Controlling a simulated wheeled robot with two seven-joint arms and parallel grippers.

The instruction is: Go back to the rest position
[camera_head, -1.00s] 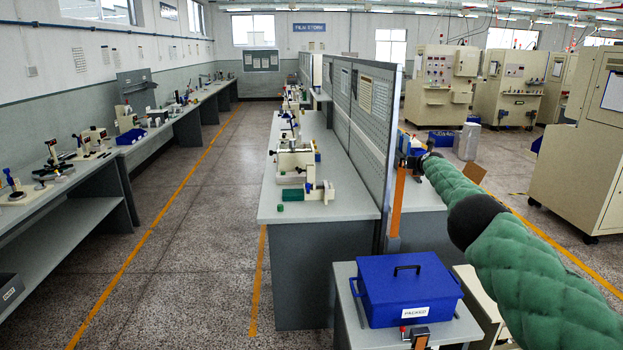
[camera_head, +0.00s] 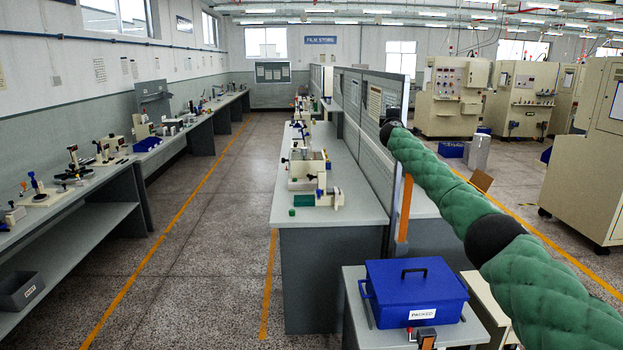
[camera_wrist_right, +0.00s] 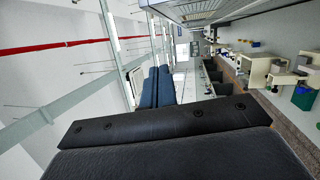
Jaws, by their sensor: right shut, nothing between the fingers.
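My right arm, sleeved in green, comes in from the right in the head view and reaches up past the board on the bench. Its black end part (camera_head: 392,128) shows in front of the board; the fingers are not clear there. In the right wrist view my right gripper (camera_wrist_right: 161,72) has its two dark fingers side by side, shut with nothing between them. The arm is raised above the bench tops. My left gripper is in neither view.
A blue lidded box (camera_head: 416,297) labelled PACKED stands on a small table at the front. The centre bench (camera_head: 345,208) carries winding devices. A long bench (camera_head: 70,205) lines the left wall. Cream machines (camera_head: 450,100) stand at the right. The left aisle floor is clear.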

